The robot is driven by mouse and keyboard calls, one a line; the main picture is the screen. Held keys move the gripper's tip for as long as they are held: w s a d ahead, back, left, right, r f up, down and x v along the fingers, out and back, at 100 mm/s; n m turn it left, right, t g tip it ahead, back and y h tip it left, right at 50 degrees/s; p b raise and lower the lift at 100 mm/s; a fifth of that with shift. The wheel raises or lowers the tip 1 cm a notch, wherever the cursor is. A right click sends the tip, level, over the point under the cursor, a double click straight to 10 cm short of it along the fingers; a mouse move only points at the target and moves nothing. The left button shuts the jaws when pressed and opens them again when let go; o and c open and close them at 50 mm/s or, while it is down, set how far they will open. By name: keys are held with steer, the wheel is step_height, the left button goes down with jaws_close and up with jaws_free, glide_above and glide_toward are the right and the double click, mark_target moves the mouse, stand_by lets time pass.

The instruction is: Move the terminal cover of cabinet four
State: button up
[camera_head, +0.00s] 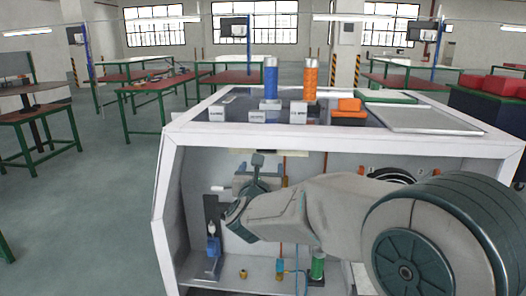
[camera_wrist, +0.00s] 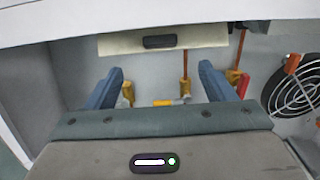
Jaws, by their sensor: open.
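A cream plate with a black handle, which looks like the terminal cover (camera_wrist: 203,38), is on the back wall inside the white cabinet (camera_head: 340,160). In the wrist view it lies beyond and slightly above my fingertips, with a visible gap. My gripper (camera_wrist: 161,80) is open, with two blue-grey fingers apart and nothing between them. In the head view my gripper (camera_head: 256,180) is inside the cabinet's open front, and my arm reaches in from the right. The arm and gripper hide much of the back wall there. I cannot read a cabinet number.
Copper pipes with yellow fittings (camera_wrist: 184,88) run behind and below the fingers. A round fan grille (camera_wrist: 297,90) is at the right. Blue (camera_head: 270,78) and orange (camera_head: 310,80) cylinders stand on the cabinet top. The cabinet's frame edges surround the arm.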

mark_target(266, 151)
steer(key=w, duration=0.4)
steer(key=w+p, duration=0.1)
steer(key=w, duration=0.6)
steer(key=shift+w+d+p, duration=0.25)
steer(key=shift+w+p, duration=0.05)
steer(key=shift+p, duration=0.05)
